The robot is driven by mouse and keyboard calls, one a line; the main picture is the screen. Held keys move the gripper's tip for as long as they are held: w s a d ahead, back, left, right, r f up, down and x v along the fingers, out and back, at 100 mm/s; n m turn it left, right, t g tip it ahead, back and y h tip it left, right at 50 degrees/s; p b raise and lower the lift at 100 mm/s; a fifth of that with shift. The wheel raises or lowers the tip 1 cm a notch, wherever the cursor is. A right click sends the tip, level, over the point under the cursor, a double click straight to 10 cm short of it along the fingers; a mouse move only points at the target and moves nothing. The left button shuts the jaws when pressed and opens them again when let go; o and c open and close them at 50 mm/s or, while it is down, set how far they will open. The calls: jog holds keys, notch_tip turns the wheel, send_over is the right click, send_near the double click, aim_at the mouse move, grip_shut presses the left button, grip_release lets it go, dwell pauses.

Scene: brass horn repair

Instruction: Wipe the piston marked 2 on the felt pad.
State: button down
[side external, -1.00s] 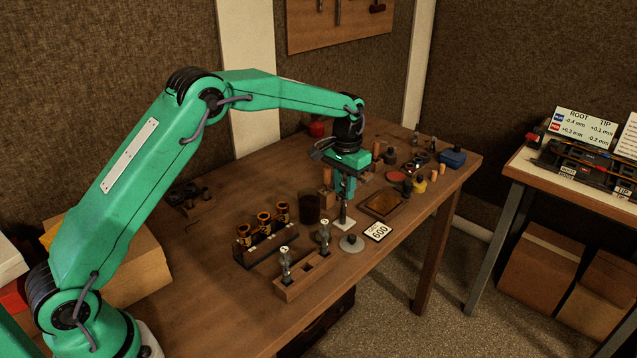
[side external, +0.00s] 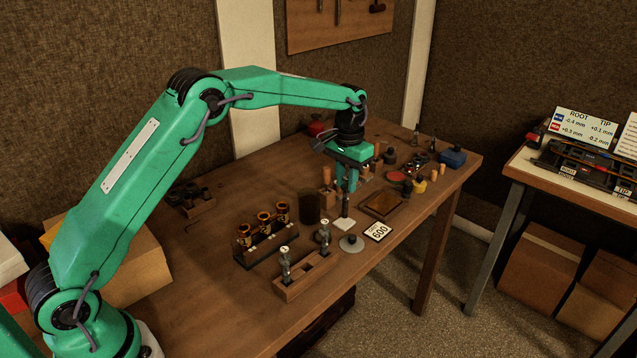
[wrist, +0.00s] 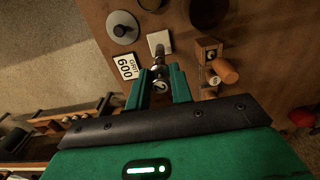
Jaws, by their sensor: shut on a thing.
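My gripper (side external: 346,188) is shut on a slim metal piston (side external: 345,206) and holds it upright. In the wrist view the gripper (wrist: 160,82) has the piston's round pale top (wrist: 161,87) between its fingers. I cannot read the mark on that top surely. The felt pad (side external: 343,225) is a small pale square at the piston's lower end, and it also shows in the wrist view (wrist: 160,42). I cannot tell whether the piston touches it. A wooden rack (side external: 304,276) holds two more pistons (side external: 285,264) (side external: 324,236), with an empty place between them.
A sign marked 600 (side external: 378,231) and a grey disc with a knob (side external: 351,243) lie near the pad. A dark cup (side external: 307,207) and brass valve casings (side external: 263,222) stand to the left. A brown tray (side external: 382,204) lies to the right. The front left tabletop is clear.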

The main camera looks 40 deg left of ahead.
jog(key=shift+r, duration=1.65)
jog(key=shift+s, duration=0.1)
jog(key=shift+s+a+r, duration=0.1)
jog(key=shift+s+r, duration=0.15)
jog(key=shift+s, duration=0.05)
jog(key=s+a+r, duration=0.1)
jog(key=s+r, duration=0.1)
jog(key=s, duration=0.7)
jog(key=s+a+r, duration=0.1)
jog(key=s+r, duration=0.1)
jog(key=s, duration=0.7)
jog(key=shift+s, duration=0.2)
jog(key=shift+r, duration=0.2)
